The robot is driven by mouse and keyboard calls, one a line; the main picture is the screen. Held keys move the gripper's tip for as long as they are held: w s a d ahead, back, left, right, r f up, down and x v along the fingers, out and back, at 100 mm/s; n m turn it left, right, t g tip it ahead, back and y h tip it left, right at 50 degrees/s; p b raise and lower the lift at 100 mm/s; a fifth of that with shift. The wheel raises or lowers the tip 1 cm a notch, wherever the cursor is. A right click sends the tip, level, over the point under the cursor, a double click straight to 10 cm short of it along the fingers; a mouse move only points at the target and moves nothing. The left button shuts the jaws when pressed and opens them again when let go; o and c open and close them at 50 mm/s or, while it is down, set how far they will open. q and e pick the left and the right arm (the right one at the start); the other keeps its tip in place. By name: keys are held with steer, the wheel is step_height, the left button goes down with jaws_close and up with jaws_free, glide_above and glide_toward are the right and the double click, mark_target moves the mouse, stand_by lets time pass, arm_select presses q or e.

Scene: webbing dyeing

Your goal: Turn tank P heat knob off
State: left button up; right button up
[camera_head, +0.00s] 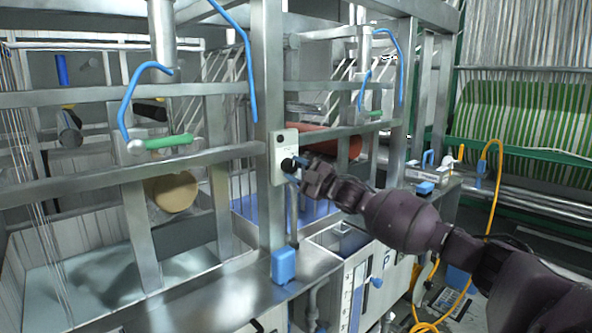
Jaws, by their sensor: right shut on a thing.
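A pale control plate (281,143) is mounted on the steel post in the middle of the frame, with a black heat knob (287,165) on its lower part. My right gripper (299,170) reaches in from the right and is shut on the knob. The fingertips are small in view and partly cover the knob, so its pointer and setting cannot be read. My left gripper is not in view.
A steel frame with rails (190,158) and blue bent handles stands over a light tank (80,290) at left and a blue-lined tank at centre. A blue box (284,265) sits on the front ledge below the plate. A yellow hose (496,190) hangs at right.

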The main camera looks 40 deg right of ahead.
steer(key=shift+n, duration=0.7)
steer(key=shift+g, duration=0.3)
steer(key=o, duration=0.9)
steer(key=shift+s+d+f, duration=0.2)
steer(key=shift+s, duration=0.25)
steer(key=shift+b+v, duration=0.55)
steer(key=shift+v, duration=4.3)
